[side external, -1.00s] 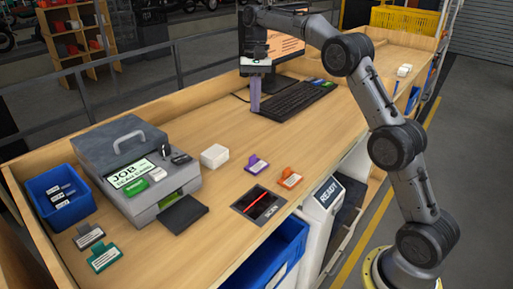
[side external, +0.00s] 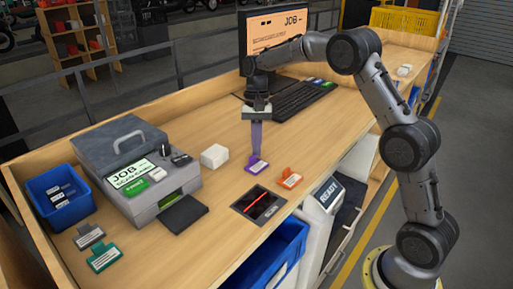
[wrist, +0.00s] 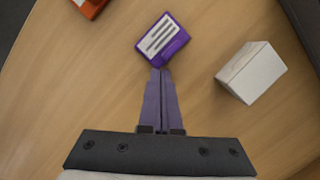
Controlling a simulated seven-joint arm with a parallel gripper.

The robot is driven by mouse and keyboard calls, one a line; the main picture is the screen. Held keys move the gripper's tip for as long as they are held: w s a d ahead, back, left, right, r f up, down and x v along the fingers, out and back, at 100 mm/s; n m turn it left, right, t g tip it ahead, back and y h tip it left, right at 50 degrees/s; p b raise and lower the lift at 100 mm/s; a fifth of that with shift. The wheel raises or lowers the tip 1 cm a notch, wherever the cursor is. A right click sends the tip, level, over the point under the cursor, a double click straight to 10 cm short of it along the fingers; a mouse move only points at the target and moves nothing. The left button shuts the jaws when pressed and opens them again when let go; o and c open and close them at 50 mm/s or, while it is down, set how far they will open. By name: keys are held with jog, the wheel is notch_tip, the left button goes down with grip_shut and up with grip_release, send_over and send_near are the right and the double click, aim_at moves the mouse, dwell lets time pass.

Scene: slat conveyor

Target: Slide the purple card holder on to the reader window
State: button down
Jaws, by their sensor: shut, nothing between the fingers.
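The purple card holder (side external: 258,165) lies flat on the wooden bench, with a white label; it also shows in the wrist view (wrist: 161,40). My gripper (side external: 253,154) points down just behind it, fingers together and empty. In the wrist view my fingertips (wrist: 160,70) sit at the holder's near edge; I cannot tell whether they touch. The reader window (side external: 259,204) is a dark panel with a red line set in the bench, in front of the holder in the side view.
An orange card holder (side external: 289,178) lies right of the purple one. A white block (side external: 214,156) stands to the left. A grey box with a dark flap (side external: 184,213) stands further left. A blue bin (side external: 280,250) hangs below the front edge. The bench between holder and window looks clear.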

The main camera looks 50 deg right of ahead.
jog(key=shift+s+a, duration=0.25)
jog(key=shift+a, duration=0.1)
jog(key=s+a, duration=0.2)
jog(key=a, duration=0.1)
jog(key=s+a, duration=0.3)
jog(key=a, duration=0.1)
jog(key=s+a, duration=0.3)
jog(key=shift+s+a, duration=0.25)
jog(key=shift+d, duration=0.1)
